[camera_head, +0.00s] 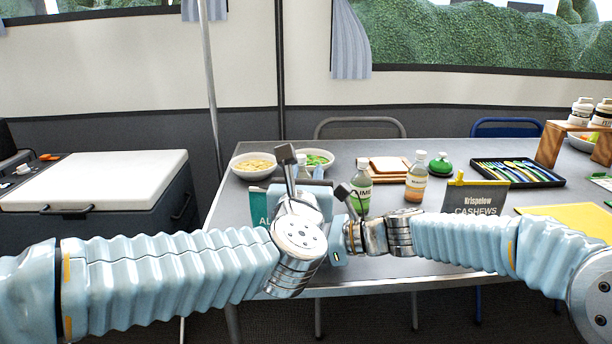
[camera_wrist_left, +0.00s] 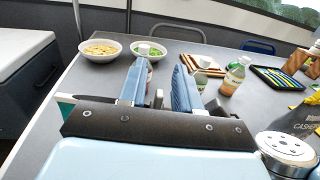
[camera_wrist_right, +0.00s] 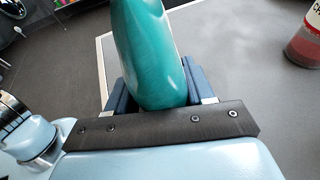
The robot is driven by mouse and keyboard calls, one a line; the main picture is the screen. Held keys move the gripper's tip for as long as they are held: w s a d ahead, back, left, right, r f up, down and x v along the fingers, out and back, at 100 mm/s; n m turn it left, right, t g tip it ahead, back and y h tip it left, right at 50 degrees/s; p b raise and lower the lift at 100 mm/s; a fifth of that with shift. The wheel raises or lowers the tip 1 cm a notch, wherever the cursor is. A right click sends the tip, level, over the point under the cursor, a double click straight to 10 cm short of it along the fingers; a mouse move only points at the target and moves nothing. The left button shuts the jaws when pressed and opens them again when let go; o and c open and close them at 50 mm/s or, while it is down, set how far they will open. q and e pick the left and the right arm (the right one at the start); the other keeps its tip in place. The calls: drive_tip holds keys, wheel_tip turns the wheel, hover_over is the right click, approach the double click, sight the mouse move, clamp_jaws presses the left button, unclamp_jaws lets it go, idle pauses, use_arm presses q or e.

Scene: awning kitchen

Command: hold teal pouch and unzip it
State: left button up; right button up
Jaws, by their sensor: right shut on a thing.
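The teal pouch (camera_wrist_right: 150,50) stands edge-on between the two dark blue fingers of my right gripper (camera_wrist_right: 150,85), which is shut on it in the right wrist view. In the head view part of the pouch (camera_head: 259,206), with pale lettering, shows behind my arms; the rest is hidden. A small teal corner (camera_wrist_left: 64,98) shows at the left of the left wrist view. My left gripper (camera_wrist_left: 158,75) is open, its blue fingers apart with no pouch between them. The zip cannot be made out.
A dark cashews pouch (camera_head: 477,196) stands to the right, before a cutlery tray (camera_head: 512,184). A white-lidded cooler (camera_head: 100,182) is left of the table.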

use_arm(q)
drive_tip(key=shift+w, duration=0.1)
clamp_jaws()
drive_tip(key=shift+f, duration=0.1)
idle(1.3)
